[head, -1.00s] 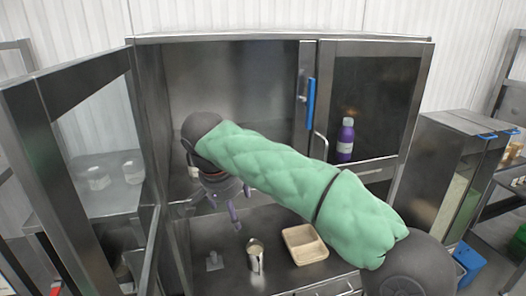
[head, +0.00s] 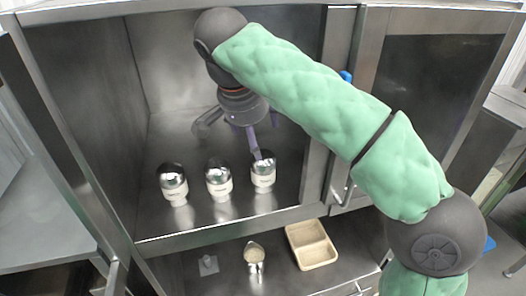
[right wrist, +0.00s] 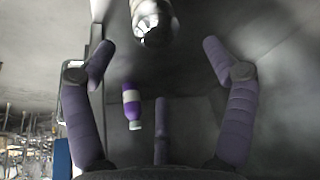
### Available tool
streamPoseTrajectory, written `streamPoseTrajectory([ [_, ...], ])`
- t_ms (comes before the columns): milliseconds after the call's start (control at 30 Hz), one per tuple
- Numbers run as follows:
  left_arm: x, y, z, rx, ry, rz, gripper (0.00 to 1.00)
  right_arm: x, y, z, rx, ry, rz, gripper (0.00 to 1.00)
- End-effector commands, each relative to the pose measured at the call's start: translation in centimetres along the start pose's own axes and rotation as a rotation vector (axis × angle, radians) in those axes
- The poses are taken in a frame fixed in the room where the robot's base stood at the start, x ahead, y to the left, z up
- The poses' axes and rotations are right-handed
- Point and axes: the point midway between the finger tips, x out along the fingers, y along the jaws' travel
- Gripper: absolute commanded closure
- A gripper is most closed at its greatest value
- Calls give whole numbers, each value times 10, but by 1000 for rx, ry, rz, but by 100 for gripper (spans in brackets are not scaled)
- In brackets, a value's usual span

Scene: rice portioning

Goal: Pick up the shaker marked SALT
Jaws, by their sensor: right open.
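Three shakers with shiny metal domed tops and white label bands stand upright in a row on the cabinet shelf: left (head: 173,184), middle (head: 218,180) and right (head: 263,174). Their label print is too small to read, so I cannot tell which says SALT. My right gripper (head: 256,143) is open and empty, just above and behind the right shaker in the head view. In the right wrist view my right gripper (right wrist: 160,75) has its fingers spread wide, with one shaker (right wrist: 153,22) at the top edge, beyond the fingertips. My left gripper is out of view.
Cabinet walls and the shelf's front edge (head: 225,228) surround the shakers. A purple bottle (right wrist: 132,108) shows in the right wrist view.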

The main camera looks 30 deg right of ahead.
Motion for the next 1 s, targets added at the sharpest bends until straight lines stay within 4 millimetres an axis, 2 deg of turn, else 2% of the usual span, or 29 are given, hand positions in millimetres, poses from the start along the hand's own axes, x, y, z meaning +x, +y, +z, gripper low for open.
streamPoseTrajectory([
  [133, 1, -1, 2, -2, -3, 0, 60, 11, 1, 0, 1, 0, 0, 15],
  [400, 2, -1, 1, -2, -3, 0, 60, 49, 0, 0, 0, -1, 1, 15],
  [633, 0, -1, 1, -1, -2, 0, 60, 62, 0, -1, 1, -1, 1, 15],
  [900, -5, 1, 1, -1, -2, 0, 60, 99, -1, -2, 1, -1, 1, 15],
  [1000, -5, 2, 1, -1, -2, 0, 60, 106, -2, -1, 0, -1, -1, 15],
])
